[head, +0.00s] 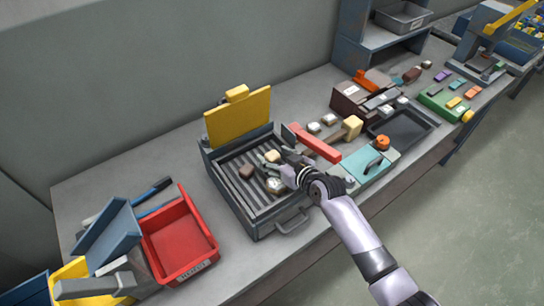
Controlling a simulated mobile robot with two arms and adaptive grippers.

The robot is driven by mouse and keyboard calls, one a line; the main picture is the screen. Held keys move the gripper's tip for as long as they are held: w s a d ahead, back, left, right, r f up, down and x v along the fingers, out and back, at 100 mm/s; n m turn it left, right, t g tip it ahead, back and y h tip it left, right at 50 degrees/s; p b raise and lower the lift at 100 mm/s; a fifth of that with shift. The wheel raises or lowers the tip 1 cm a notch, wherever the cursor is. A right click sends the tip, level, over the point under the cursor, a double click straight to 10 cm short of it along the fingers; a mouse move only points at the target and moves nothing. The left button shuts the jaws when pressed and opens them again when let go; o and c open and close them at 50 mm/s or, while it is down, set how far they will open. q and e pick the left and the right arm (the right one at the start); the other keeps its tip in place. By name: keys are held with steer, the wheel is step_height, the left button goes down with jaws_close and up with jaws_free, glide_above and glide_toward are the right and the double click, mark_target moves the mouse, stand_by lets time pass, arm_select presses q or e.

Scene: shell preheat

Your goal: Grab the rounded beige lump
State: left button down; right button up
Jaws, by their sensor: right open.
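A rounded beige lump (272,156) lies on the ridged bed of the open grey heater box (236,205), near its back right. A brown lump (246,171) lies to its left, and a pale grey-white piece (274,185) lies just in front of it. My right gripper (281,166) reaches in over the box's right side, open, with its fingers close to the beige lump and the pale piece. I cannot tell whether the fingers touch either one. The gripper hides part of the box's right wall. My left gripper is not in view.
The box's yellow lid (238,118) stands raised at the back, and its handle (292,223) juts out in front. A red bin (178,240) stands to the left. A red bar (317,143), a teal case (366,166) and a dark tray (404,130) crowd the right.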

steer(key=shift+c, duration=0.6)
steer(key=c, duration=1.1)
steer(key=shift+r, duration=0.1)
